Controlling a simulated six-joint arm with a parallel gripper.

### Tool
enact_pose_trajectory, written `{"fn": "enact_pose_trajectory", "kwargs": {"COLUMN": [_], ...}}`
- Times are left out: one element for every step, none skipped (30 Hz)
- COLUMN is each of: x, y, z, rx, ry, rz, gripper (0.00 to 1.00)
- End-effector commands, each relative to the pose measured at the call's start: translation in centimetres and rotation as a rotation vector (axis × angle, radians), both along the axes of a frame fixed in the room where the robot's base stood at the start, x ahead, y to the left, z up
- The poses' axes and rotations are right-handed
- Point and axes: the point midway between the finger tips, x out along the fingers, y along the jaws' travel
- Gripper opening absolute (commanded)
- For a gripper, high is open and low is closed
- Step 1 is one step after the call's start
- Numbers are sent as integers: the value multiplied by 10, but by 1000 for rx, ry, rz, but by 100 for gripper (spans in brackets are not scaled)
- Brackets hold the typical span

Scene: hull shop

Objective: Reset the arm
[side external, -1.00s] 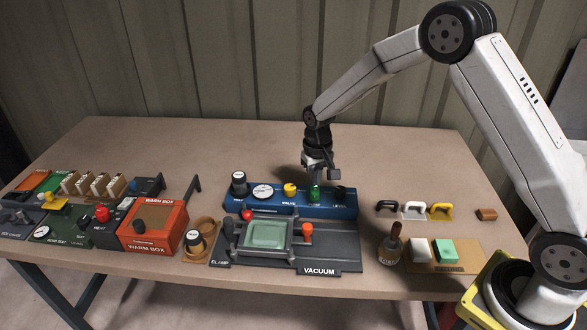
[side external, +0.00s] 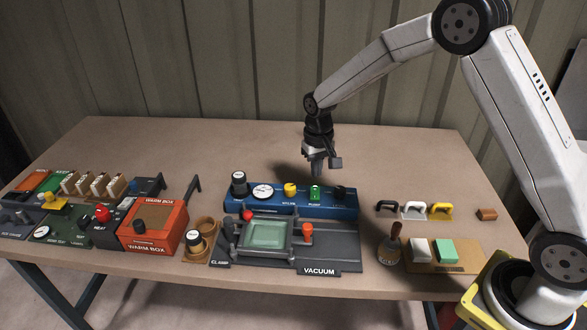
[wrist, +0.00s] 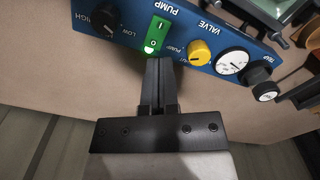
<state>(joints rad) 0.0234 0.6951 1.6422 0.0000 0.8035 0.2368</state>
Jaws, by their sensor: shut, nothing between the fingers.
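My gripper (side external: 316,172) is shut and empty, in the air above the table behind the blue vacuum panel (side external: 262,209). In the wrist view my gripper (wrist: 160,62) has its fingers together, pointing toward the panel's green pump switch (wrist: 156,34). The switch also shows in the side view (side external: 315,193), clear of the fingertips. Beside it on the panel are a yellow valve knob (wrist: 200,52), a white dial gauge (wrist: 231,61) and black knobs.
In front of the panel is the vacuum station with a green tray (side external: 266,235) and a red-orange knob (side external: 307,230). An orange warm box (side external: 153,226) stands left. Handles (side external: 413,209), a brush bottle (side external: 391,247) and blocks (side external: 446,250) are right. The back table is clear.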

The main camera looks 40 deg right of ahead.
Motion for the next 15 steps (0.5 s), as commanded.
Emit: {"fn": "enact_pose_trajectory", "kwargs": {"x": [-2,-3,-5,-7,-10,-14,-17,-21,-27,-32,-38,-46,-52,-58,-67], "y": [0,0,1,1,1,1,2,2,2,3,3,4,4,5,5], "z": [1,2,3,5,6,9,10,12,15,18,20,23,25,27,30], "rx": [-1,0,0,-1,0,-1,-1,-1,-2,-2,-3,-3,-3,-4,-5], "ry": [-2,-3,-6,-10,-13,-19,-23,-29,-37,-43,-49,-58,-66,-72,-84], "rz": [2,4,7,10,14,20,25,32,40,46,54,65,73,81,92], "gripper": [0,0,0,0,0,0,0,0,0,0,0,0,0,0,0]}}
